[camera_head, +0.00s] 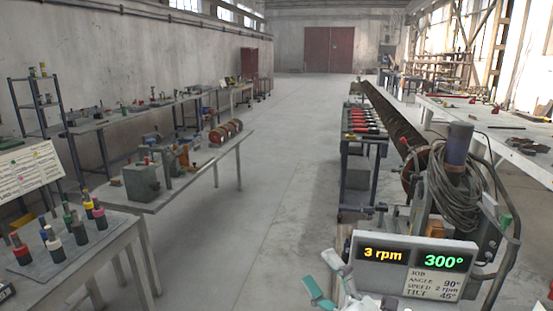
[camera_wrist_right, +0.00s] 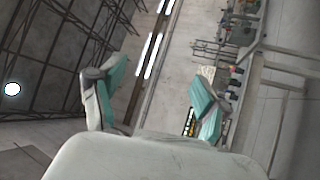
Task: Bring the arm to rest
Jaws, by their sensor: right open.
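My right gripper (camera_head: 322,276) is at the bottom of the head view, just left of the positioner's display (camera_head: 415,256). Its teal-padded fingers stand apart with nothing between them. In the right wrist view the same gripper (camera_wrist_right: 160,88) is open and empty, with the room tilted behind it. The display reads 3 rpm in amber and 300° in green. A job card (camera_head: 434,285) under it reads angle 90°, speed 2 rpm, tilt 45°. My left gripper is not in view.
Cables and a machine head (camera_head: 457,160) rise behind the display. A long auger (camera_head: 400,115) runs away behind it. A table with colour-banded tools (camera_head: 130,232) stands at the left, a workbench (camera_head: 190,172) beyond it. The central floor (camera_head: 270,200) is clear.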

